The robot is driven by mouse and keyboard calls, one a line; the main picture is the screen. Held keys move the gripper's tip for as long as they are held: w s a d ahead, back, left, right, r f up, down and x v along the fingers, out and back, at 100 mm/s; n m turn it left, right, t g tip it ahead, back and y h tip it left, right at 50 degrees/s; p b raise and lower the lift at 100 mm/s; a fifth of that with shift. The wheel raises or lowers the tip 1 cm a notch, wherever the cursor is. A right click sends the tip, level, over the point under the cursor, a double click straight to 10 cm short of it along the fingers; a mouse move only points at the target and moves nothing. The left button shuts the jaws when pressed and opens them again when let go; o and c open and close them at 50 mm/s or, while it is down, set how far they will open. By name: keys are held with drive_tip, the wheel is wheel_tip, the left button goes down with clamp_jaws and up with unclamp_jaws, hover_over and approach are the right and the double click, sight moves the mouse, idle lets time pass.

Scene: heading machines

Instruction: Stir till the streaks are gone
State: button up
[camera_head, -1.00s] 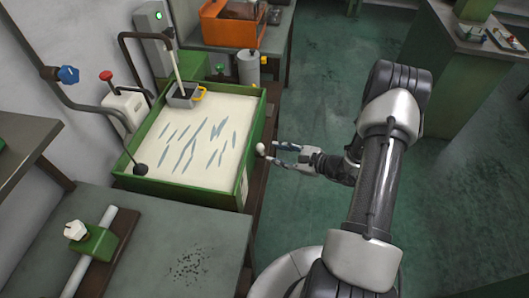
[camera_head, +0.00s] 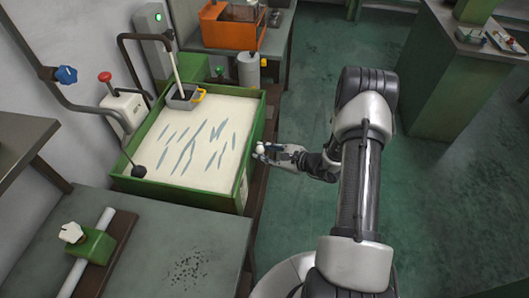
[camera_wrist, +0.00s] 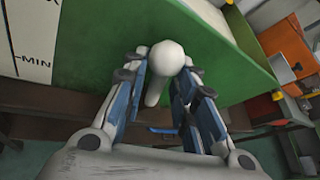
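A green tank (camera_head: 189,193) holds cream-coloured fluid (camera_head: 170,168) with several blue-grey streaks across its surface. A white round-headed handle (camera_wrist: 165,58) sticks out from the tank's right side wall; its head also shows in the head view (camera_head: 261,148). My gripper (camera_head: 268,152) is at this handle, outside the tank. In the wrist view, my gripper (camera_wrist: 162,78) has its blue-padded fingers apart, one on each side of the handle's stem. The stem lies close to the left finger; I cannot tell whether it touches. A narrow gap shows at the right finger.
A grey box with a yellow handle (camera_head: 199,96) sits at the tank's far edge. A white unit with a red button (camera_head: 105,77) and a blue knob (camera_head: 67,75) are on the left. A grey bench (camera_head: 160,235) stands in front. The green floor (camera_head: 300,90) is clear.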

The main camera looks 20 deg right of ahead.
clamp_jaws()
